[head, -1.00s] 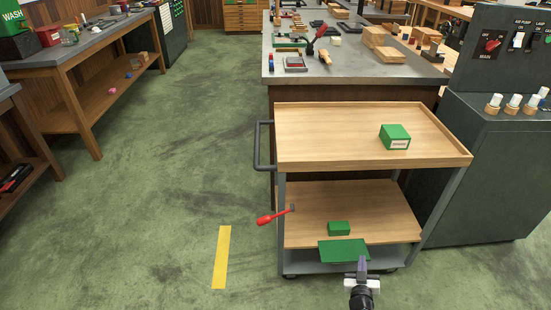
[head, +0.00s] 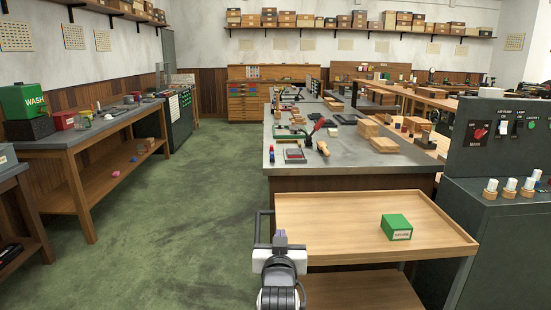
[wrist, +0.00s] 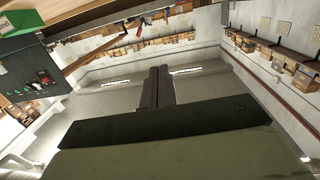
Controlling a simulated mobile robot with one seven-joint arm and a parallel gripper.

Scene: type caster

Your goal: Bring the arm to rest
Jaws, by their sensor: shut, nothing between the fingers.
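My gripper (head: 280,238) shows in the head view at the bottom centre, in front of the left part of the wooden cart. It points away from me and is empty. In the wrist view its two dark fingers (wrist: 158,88) stand side by side, closed together. Nothing is held between them. The wrist view is tilted, with the room's walls and shelves beyond the fingers.
A wooden cart (head: 340,225) stands just ahead, with a green box (head: 396,227) on its top. A grey workbench (head: 350,170) with tools is behind it. A dark switch cabinet (head: 490,230) stands at right. Green floor (head: 200,220) is open at left.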

